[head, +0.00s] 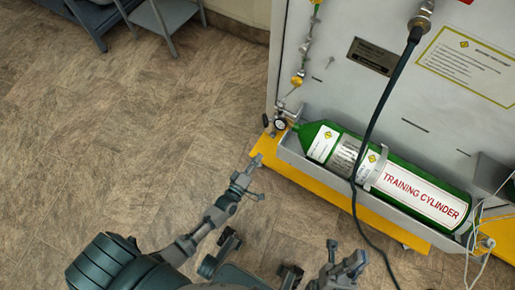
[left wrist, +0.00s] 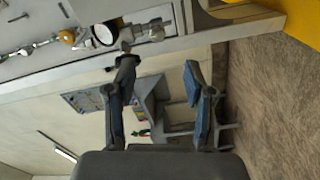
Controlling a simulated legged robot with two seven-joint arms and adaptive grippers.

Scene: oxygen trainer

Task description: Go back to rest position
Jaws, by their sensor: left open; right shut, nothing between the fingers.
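My left gripper (head: 257,178) is open and empty, over the floor to the left of the yellow base of the trainer. In the left wrist view its two fingers (left wrist: 160,68) stand apart with nothing between them. My right gripper (head: 347,258) is shut and empty at the bottom of the head view, in front of the trainer. The green training cylinder (head: 405,188) lies on its side in a grey tray (head: 292,152), apart from both grippers. A small gauge (head: 280,124) sits at the cylinder's neck end, and it also shows in the left wrist view (left wrist: 104,35).
The grey trainer panel (head: 335,85) stands on a yellow base (head: 266,151). A dark hose (head: 385,95) hangs down across the cylinder to the floor. White tubes (head: 473,235) hang at right.

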